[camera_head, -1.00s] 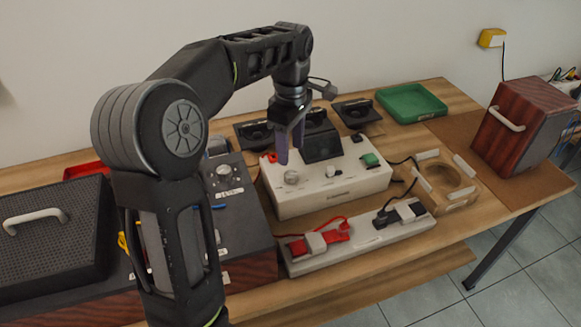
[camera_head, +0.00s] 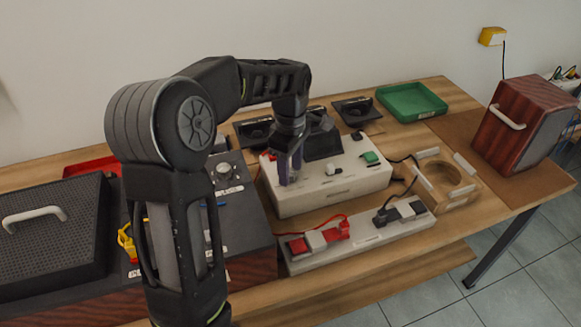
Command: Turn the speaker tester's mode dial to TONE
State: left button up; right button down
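The speaker tester is the white box (camera_head: 300,204) in the middle of the bench, with knobs, a green switch (camera_head: 370,157) and a dark screen on its top. A small knob (camera_head: 331,169) shows right of my gripper. My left gripper (camera_head: 290,177) points down, with its purple fingers low over the left knob of the tester. The fingers hide that knob, and I cannot tell whether they touch it or how far apart they are. The dial lettering is too small to read. My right gripper is not in view.
A strip with red and grey plugs (camera_head: 360,236) lies in front of the tester. A wooden ring fixture (camera_head: 445,178) and a wooden speaker box (camera_head: 524,122) stand to the right. A green tray (camera_head: 411,101) is behind. A dark amplifier with a knob (camera_head: 223,173) stands left.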

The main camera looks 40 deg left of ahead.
pick_arm(q)
grip_shut()
